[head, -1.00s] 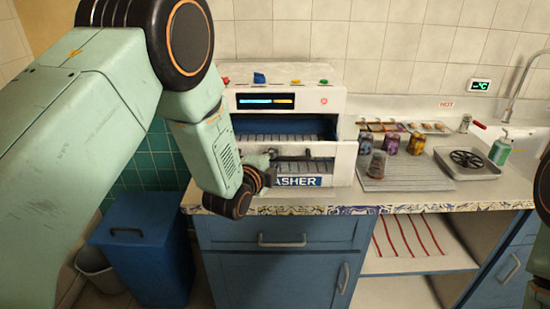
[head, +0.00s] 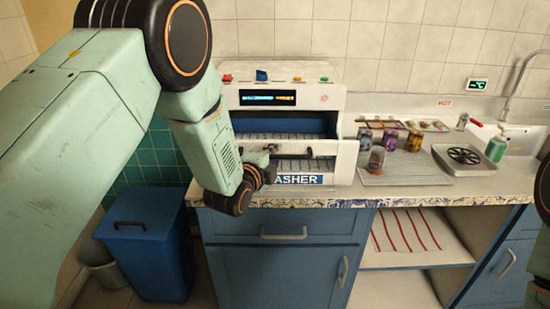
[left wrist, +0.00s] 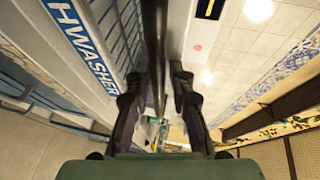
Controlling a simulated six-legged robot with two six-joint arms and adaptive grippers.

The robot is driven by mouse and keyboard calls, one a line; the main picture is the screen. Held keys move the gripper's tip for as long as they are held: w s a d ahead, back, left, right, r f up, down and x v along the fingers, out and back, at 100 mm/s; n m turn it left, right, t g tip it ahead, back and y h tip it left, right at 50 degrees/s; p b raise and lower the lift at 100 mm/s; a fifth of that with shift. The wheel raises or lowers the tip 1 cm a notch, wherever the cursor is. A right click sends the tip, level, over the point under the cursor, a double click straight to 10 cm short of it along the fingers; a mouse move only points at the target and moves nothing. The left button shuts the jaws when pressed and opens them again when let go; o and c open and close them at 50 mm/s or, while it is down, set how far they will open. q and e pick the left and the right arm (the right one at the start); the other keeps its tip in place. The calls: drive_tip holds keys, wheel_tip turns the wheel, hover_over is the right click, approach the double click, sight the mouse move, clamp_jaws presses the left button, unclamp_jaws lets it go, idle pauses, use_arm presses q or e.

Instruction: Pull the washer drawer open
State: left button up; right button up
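The white washer (head: 345,100) stands on the counter, with a dark blue inside and a WASHER label low on its front. Its drawer front (head: 333,149) carries a dark bar handle (head: 290,156); a rack shows in the opening behind it. My left gripper (head: 267,168) is at the left end of the handle and partly hidden by my wrist. In the left wrist view, the fingers (left wrist: 163,85) stand close on both sides of the dark handle bar (left wrist: 155,30) and look shut on it. My right gripper is out of view.
A drying rack (head: 405,174) with cups and cans is right of the washer. A grey tray (head: 490,168), a green bottle (head: 497,148) and the sink lie farther right. Blue cabinets (head: 275,265) are below the counter; a blue bin (head: 150,250) stands at left.

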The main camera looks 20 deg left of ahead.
use_arm(q)
drive_tip(key=shift+s+d, duration=0.15)
drive_tip(key=shift+d, duration=0.1)
drive_tip(key=shift+s, duration=0.2)
drive_tip(key=v, duration=1.2)
drive_tip(key=shift+w, duration=0.25)
